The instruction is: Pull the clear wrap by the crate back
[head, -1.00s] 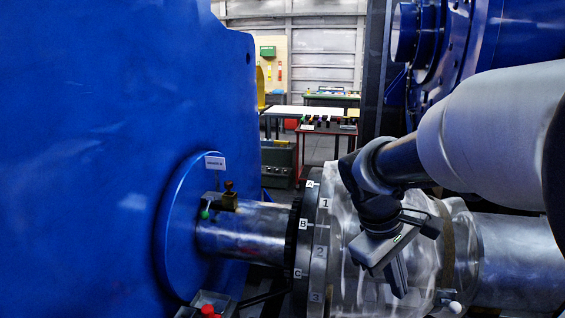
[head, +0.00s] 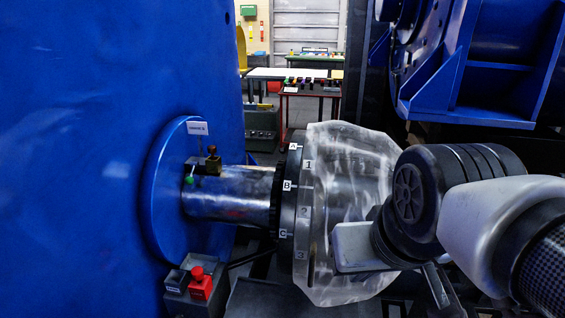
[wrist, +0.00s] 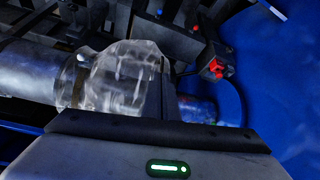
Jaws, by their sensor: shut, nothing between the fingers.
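The clear wrap (head: 345,180) is a crumpled, see-through sleeve around the coupling, next to a dark flange ring (head: 287,205) marked A, B, C and 1, 2, 3. Its right part is hidden by my arm in the head view. In the wrist view the wrap (wrist: 122,80) bulges around the coupling between the left metal shaft and the blue housing. My gripper (head: 440,288) is shut and empty, in front of and to the right of the wrap. I cannot tell whether it touches it. I cannot make out a crate for certain.
A big blue housing (head: 90,150) fills the left. A small box with a red button (head: 200,284) sits low beside it. A metal shaft (head: 228,192) with a brass fitting runs into the housing. Blue machinery (head: 500,60) stands upper right. Tables (head: 300,74) stand behind.

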